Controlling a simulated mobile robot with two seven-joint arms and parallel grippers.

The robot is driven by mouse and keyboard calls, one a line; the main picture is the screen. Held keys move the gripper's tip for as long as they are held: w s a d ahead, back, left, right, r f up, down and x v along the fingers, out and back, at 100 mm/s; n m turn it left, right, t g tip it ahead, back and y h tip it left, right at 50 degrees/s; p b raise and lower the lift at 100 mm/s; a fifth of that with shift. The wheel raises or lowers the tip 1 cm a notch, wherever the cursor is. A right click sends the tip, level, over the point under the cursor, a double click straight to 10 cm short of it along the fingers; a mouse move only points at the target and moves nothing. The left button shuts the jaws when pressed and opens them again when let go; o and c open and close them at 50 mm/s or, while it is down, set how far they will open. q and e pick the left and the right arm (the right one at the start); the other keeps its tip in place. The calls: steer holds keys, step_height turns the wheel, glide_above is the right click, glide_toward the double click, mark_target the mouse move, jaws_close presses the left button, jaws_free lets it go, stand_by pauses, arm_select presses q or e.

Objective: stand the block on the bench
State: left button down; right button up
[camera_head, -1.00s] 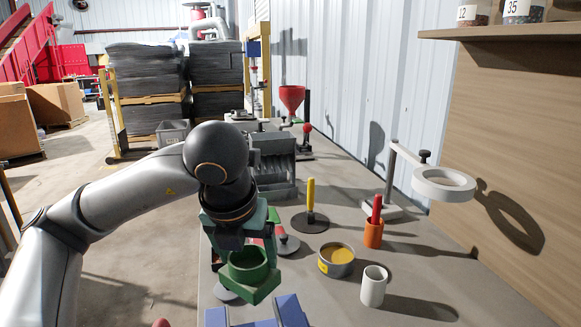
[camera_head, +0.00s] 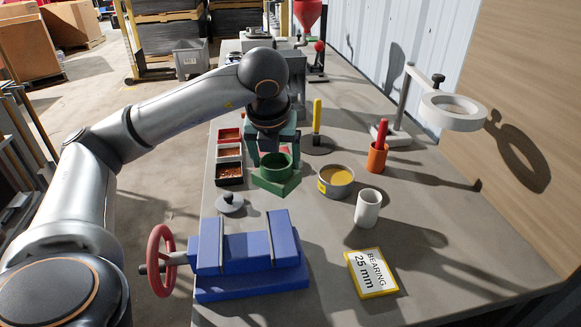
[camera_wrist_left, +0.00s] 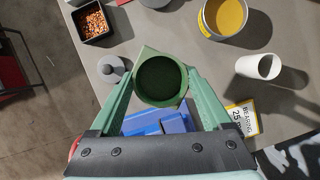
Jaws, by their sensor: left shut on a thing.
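The green block (camera_head: 277,182), an angular base with a round open collar on it, is in my left gripper (camera_head: 274,155). The gripper's two fingers are shut on it, one on each side. In the left wrist view the block (camera_wrist_left: 147,98) shows between the fingers, with its dark round opening facing the camera. It is held over the grey bench (camera_head: 330,230), between the three small bins and the tin of yellow stuff. I cannot tell how far its underside is from the bench top. My right gripper is not in view.
A blue vise (camera_head: 250,255) with a red handwheel stands at the front. Nearby are a yellow tin (camera_head: 336,182), a white cup (camera_head: 367,208), a "BEARING 25 mm" sign (camera_head: 371,273), a grey knobbed disc (camera_head: 229,203) and an orange holder (camera_head: 377,158). Bare bench lies between vise and cup.

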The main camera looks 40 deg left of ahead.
arm_select(q)
steer(key=shift+w+a+f, duration=0.3)
steer(key=shift+w+f, duration=0.7)
steer(key=shift+f, duration=0.55)
steer(key=shift+w+a+f, duration=0.3)
steer(key=shift+w+f, duration=0.75)
steer(key=shift+f, duration=0.55)
steer(key=shift+w+a+f, duration=0.3)
steer(key=shift+w+f, duration=0.7)
steer(key=shift+f, duration=0.55)
steer(key=shift+f, duration=0.15)
jaws_free()
steer(key=shift+r, duration=0.3)
steer(key=v, duration=1.1)
steer(key=shift+s+d+r+p, duration=0.2)
steer(key=shift+r+p, duration=0.05)
steer(key=shift+p, duration=0.1)
